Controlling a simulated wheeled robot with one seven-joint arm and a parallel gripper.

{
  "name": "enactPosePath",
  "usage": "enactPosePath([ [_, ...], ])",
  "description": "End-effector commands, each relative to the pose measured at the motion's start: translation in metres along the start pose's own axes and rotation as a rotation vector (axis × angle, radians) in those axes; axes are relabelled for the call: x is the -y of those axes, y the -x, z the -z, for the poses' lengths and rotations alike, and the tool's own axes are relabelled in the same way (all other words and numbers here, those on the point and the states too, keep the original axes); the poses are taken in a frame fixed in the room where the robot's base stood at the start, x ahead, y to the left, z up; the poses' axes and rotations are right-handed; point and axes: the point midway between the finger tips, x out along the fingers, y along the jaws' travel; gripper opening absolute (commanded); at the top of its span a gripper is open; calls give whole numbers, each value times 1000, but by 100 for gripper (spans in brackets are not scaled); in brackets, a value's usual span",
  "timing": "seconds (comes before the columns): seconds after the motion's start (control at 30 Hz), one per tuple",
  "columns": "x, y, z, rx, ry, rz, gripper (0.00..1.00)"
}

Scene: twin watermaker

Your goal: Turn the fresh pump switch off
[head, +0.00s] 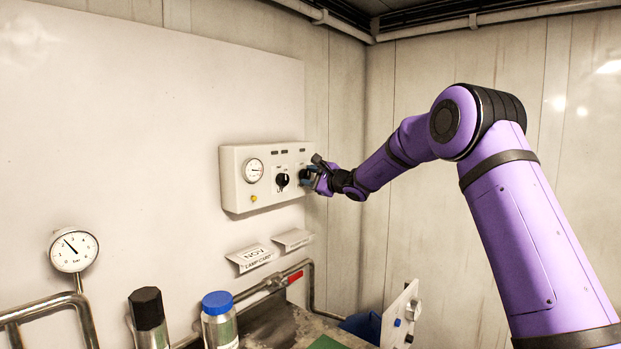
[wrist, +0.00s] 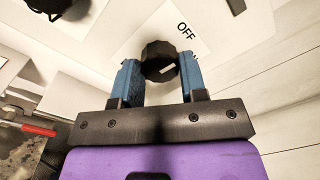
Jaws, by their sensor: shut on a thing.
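A pale control box (head: 235,192) is mounted on the wall, with a round gauge and two black rotary knobs. My gripper (head: 309,174) is at the right-hand knob. In the wrist view, the blue fingers of my gripper (wrist: 158,80) are shut on this black knob (wrist: 159,58), one on each side. The knob has a short white mark near its lower edge. A white label reading OFF (wrist: 185,32) is beside it, and the rest of that label is hidden. The left-hand knob (head: 282,180) is free. I cannot read which knob is the fresh pump switch.
A yellow button (head: 253,199) is low on the box. Below are two tilted signs (head: 252,257), a pipe with a red handle (head: 295,277), a blue-capped bottle (head: 218,318) and a black-capped bottle (head: 148,315). A pressure gauge (head: 73,249) stands at the left.

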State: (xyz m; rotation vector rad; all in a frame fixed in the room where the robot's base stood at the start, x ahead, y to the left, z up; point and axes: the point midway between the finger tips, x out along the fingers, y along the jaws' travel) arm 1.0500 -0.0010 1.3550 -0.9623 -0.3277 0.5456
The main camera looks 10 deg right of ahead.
Motion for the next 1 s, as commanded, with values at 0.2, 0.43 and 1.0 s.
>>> enactPosePath([
  [0.2,-1,0,1,1,78,-1,16],
  [0.43,-1,0,1,2,110,-2,15],
  [1.0,-1,0,1,2,112,-1,65],
])
